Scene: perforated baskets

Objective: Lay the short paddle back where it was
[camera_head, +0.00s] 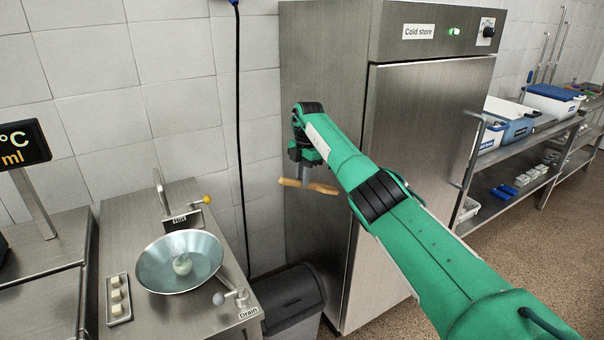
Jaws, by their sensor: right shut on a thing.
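My right arm reaches in from the right side of the head view. My right gripper (303,158) points down in front of the cold store's side and is shut on the short paddle (318,187). The paddle shows as a pale wooden bar, roughly level, with a short grey piece above it reaching up to the jaws. The paddle hangs in the air, apart from the counter and the bin. The jaws themselves are small and partly hidden by the wrist. My left gripper is not in view.
A metal bowl (150,275) with a pale ball (182,264) in liquid sits on the steel counter (180,317) at left. A small tray (109,299) holds pale cubes. A dark bin (290,298) stands between counter and cold store (425,130). Shelves with boxes (553,100) are at right.

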